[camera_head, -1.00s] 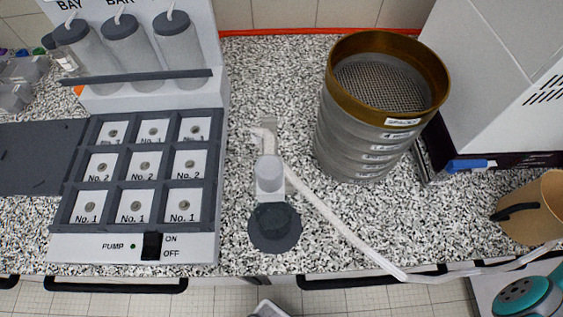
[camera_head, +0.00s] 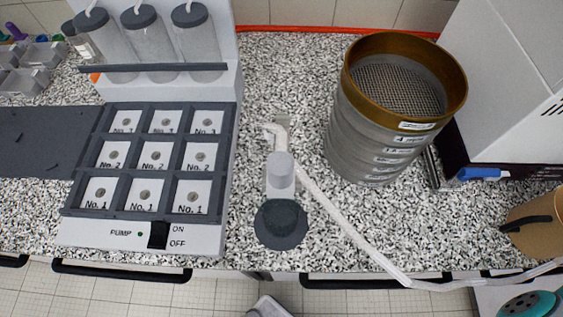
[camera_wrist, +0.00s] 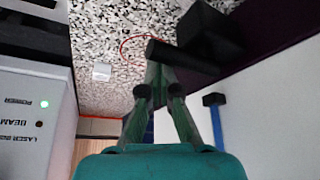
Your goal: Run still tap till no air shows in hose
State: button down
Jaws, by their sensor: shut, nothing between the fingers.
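A small pale grey tap (camera_head: 281,172) stands mid-counter on a round dark base (camera_head: 281,224). A whitish hose (camera_head: 352,236) runs from it down to the right, over the counter's front edge and out of view. I cannot tell whether air is in the hose. My gripper (camera_wrist: 158,68) shows only in the wrist view, shut and empty, its tips close to a black bar-like part. I cannot tell if they touch it. The tap and hose cannot be made out in the wrist view.
A sieve stack (camera_head: 385,125) stands right of the tap. Left is a unit with a pump switch (camera_head: 158,235) and numbered cells. A brown container (camera_head: 535,222) is at the right edge. The wrist view shows a lit laser box (camera_wrist: 30,120). Speckled counter is free around the tap.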

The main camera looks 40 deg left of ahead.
jog(key=shift+s+a, duration=0.35)
jog(key=shift+a, duration=0.05)
jog(key=shift+s+a, duration=0.15)
jog(key=shift+a, duration=0.35)
jog(key=shift+a, duration=0.4)
jog(key=shift+s+d+r, duration=0.1)
jog(key=shift+d+r, duration=0.15)
jog(key=shift+r, duration=0.9)
jog(key=shift+d+r, duration=0.2)
jog(key=shift+r, duration=0.9)
jog(key=w+a+f, duration=0.1)
jog(key=a+f, duration=0.3)
jog(key=a, duration=0.3)
jog(key=shift+f, duration=0.3)
